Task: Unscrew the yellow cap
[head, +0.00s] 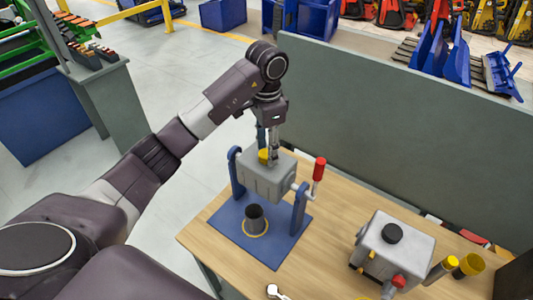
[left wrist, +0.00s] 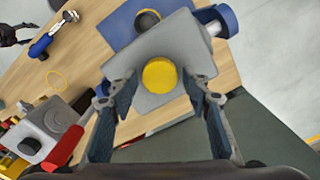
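The yellow cap (head: 264,155) sits on top of a grey block (head: 268,180) held between two blue uprights on a blue base plate (head: 229,217). A crank with a red handle (head: 319,168) stands at the block's right side. My left gripper (head: 272,155) is over the block, pointing down. In the left wrist view the cap (left wrist: 159,76) lies between my spread left fingers (left wrist: 158,86), with a gap on each side. The fingers are empty. A small dark claw-like shape at that view's upper left edge may be my right gripper (left wrist: 14,31); its state is unclear.
A black cup (head: 254,219) stands on the base plate. A second grey box (head: 394,249) with a black knob and red knob stands right on the wooden table, beside yellow cylinders (head: 437,272). A wrench (head: 276,292) lies near the front. A grey panel (head: 400,130) rises behind the table.

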